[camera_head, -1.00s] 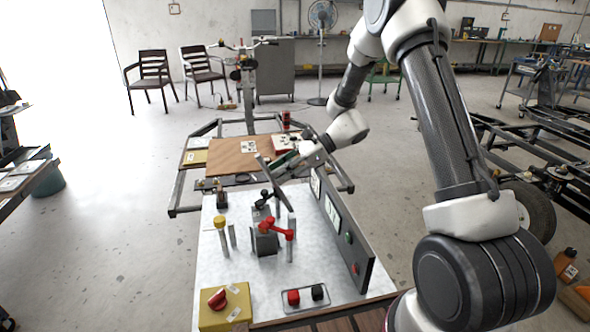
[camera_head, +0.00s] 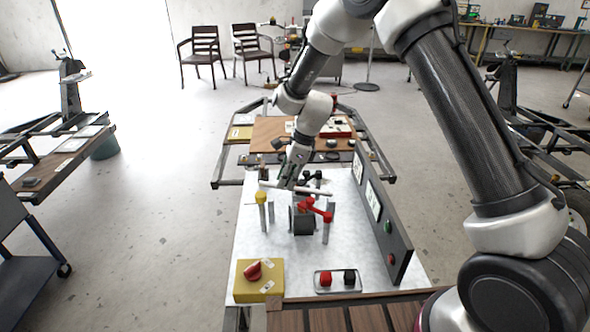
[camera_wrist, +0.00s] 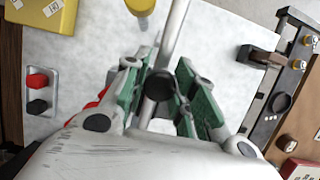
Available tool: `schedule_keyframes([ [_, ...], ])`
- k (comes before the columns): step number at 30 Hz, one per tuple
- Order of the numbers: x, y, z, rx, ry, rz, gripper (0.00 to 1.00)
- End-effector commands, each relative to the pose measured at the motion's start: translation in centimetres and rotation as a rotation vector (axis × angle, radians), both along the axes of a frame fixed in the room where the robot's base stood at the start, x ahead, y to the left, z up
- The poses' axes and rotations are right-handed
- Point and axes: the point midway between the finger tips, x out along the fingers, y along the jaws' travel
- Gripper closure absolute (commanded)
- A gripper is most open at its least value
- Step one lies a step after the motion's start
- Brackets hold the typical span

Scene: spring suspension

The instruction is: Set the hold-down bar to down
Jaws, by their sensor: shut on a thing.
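The hold-down bar (camera_head: 316,191) is a pale grey rod. In the head view it lies nearly level, running left to right above the white worktop (camera_head: 290,255), behind the red-handled clamp (camera_head: 315,209). My gripper (camera_head: 291,182) comes down from above and is shut around the bar near its middle. In the wrist view the bar (camera_wrist: 176,30) runs up from between the green fingers of my gripper (camera_wrist: 160,90). A black knob (camera_wrist: 158,86) shows between the fingers. My gripper hides part of the bar and its pivot.
A yellow-topped post (camera_head: 261,198) stands close to the bar's left end. A dark upright panel (camera_head: 383,215) edges the worktop on the right. A yellow box (camera_head: 258,282) with a red knob and a tray of red and black buttons (camera_head: 338,281) sit in front.

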Motion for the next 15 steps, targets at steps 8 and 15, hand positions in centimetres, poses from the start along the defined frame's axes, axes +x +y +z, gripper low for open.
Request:
schedule_keyframes([
  [8,0.1,1.2,-2.3,0.005,-0.003,0.000,1.00],
  [15,0.1,1.6,-3.2,0.006,-0.004,0.000,1.00],
])
